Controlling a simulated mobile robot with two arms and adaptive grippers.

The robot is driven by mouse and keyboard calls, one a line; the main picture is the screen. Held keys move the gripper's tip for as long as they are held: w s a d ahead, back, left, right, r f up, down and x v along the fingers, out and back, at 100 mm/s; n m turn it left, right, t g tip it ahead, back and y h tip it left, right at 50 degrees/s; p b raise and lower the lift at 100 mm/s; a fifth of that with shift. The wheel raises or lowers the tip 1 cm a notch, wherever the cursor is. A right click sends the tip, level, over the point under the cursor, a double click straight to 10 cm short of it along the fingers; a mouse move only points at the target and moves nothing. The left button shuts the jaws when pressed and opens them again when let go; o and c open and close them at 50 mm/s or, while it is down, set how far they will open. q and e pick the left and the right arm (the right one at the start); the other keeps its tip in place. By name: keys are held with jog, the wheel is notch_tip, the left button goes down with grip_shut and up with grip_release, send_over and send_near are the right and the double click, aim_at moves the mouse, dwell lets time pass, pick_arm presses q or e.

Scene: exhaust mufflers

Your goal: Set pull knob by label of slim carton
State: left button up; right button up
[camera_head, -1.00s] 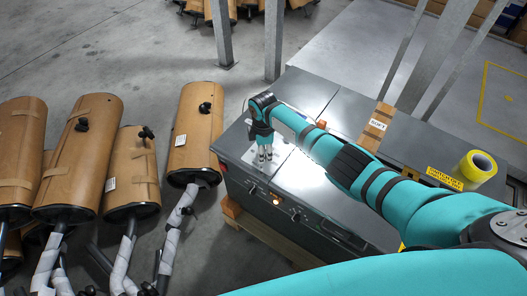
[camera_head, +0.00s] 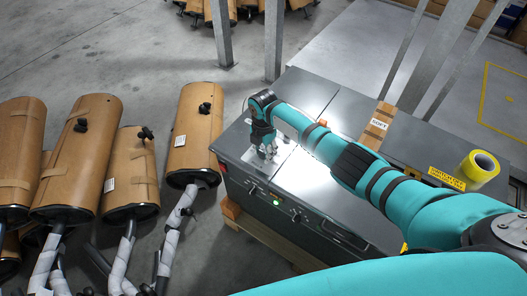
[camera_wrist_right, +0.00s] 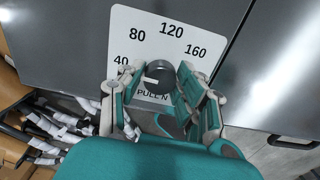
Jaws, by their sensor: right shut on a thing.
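The dark round pull knob (camera_wrist_right: 159,76) sits on a white dial plate (camera_wrist_right: 143,24) marked 40, 80, 120 and 160, with partly hidden "PULL" lettering below. A pale mark on the knob points left, near the 40 side. My right gripper (camera_wrist_right: 160,82) has its fingers on both sides of the knob and is shut on it. In the head view the right gripper (camera_head: 267,153) is down at the cabinet's left end and hides the knob. The slim carton (camera_head: 376,127) lies on the grey cabinet, with a white label (camera_head: 378,123) too small to read surely. My left gripper is out of view.
The grey cabinet (camera_head: 335,205) has a lit green lamp (camera_head: 277,202) on its front. A yellow tape roll (camera_head: 479,168) lies at its right. Wrapped mufflers (camera_head: 78,155) stand on the left. Metal posts (camera_head: 273,40) rise behind the cabinet.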

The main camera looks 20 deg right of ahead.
aim_at(263, 152)
jog(key=shift+w+r+n, duration=0.1)
jog(key=shift+r+n, duration=0.05)
jog(key=shift+n, duration=0.15)
jog(key=o, duration=1.1)
jog(key=shift+o, duration=0.2)
notch_tip(263, 152, up, 12)
